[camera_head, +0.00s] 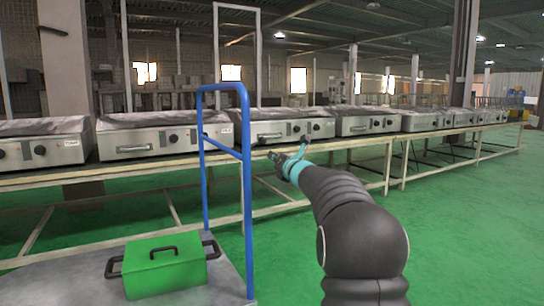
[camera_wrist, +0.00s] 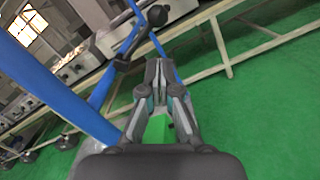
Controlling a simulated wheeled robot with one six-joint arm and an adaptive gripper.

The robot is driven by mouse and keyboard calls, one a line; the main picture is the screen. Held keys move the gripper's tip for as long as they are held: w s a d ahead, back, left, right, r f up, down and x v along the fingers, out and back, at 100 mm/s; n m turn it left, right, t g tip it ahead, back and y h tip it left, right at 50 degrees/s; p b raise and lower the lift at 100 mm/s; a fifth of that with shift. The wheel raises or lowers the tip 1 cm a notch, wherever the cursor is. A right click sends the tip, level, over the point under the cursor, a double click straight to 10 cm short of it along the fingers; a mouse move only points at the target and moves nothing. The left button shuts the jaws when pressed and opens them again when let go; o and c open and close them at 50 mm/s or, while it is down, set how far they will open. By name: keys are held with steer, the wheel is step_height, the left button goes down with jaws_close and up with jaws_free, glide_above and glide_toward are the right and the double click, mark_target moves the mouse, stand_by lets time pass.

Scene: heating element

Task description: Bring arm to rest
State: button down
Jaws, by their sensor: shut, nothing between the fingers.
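My arm reaches forward from the lower right in the head view, toward the bench with the row of steel heating units. My gripper (camera_head: 284,160) shows small and dark at its end, in front of the middle heating unit (camera_head: 284,128); I cannot tell the exact distance between them. In the wrist view my gripper (camera_wrist: 164,66) has its fingers drawn together, with nothing seen held. A dark bar with a round end (camera_wrist: 157,15) shows beyond the fingertips; I cannot tell what it belongs to.
A trolley with a blue upright frame (camera_head: 246,190) stands left of my arm. A green box with black handles (camera_head: 165,265) sits on its grey platform (camera_head: 60,282). The long bench (camera_head: 365,142) runs across ahead. The green floor (camera_head: 465,215) at right is clear.

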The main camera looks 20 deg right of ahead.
steer(key=shift+s+d+f, duration=0.1)
steer(key=shift+s+d, duration=0.05)
steer(key=shift+s, duration=0.25)
steer(key=shift+d, duration=0.1)
